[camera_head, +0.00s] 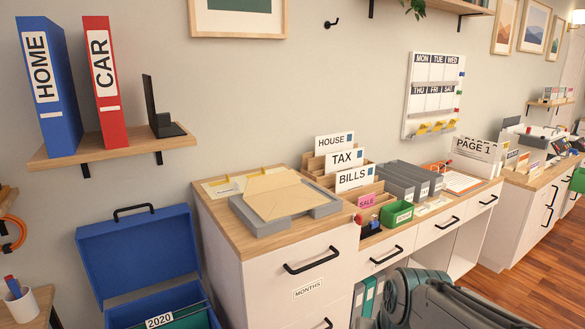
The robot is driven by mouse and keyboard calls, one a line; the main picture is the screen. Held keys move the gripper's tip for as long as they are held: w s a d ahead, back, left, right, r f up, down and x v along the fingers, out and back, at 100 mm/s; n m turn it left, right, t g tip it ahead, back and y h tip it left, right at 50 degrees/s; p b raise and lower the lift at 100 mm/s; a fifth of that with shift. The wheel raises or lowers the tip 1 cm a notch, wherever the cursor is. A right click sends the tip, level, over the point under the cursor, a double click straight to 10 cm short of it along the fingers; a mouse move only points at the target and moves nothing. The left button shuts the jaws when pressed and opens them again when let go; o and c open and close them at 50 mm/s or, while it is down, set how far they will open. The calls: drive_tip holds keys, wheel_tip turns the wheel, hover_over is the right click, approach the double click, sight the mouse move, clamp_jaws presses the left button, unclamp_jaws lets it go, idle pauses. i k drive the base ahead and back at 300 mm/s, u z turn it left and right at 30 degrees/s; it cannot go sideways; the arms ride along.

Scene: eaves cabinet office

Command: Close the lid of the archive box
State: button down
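The blue archive box (113,315) is at the bottom left, cut off by the lower picture edge. Its blue lid (140,250) stands open, tilted up at the back of the box, with a black handle (134,210) on its top edge. A green folder with a white 2020 label (160,321) is inside the box. Grey parts of my arm (430,300) show at the bottom right, in front of the desk and well to the right of the box. I cannot make out my gripper's fingers.
A wooden cabinet (240,240) with a grey tray (290,222) and envelope stands right of the box. Above the lid, a wall shelf (110,147) holds HOME and CAR binders. A small table with a white pen cup (22,304) is at the left.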

sight(119, 256)
drive_tip(key=u, duration=1.1)
drive_tip(key=i, duration=1.15)
drive_tip(key=z, duration=0.05)
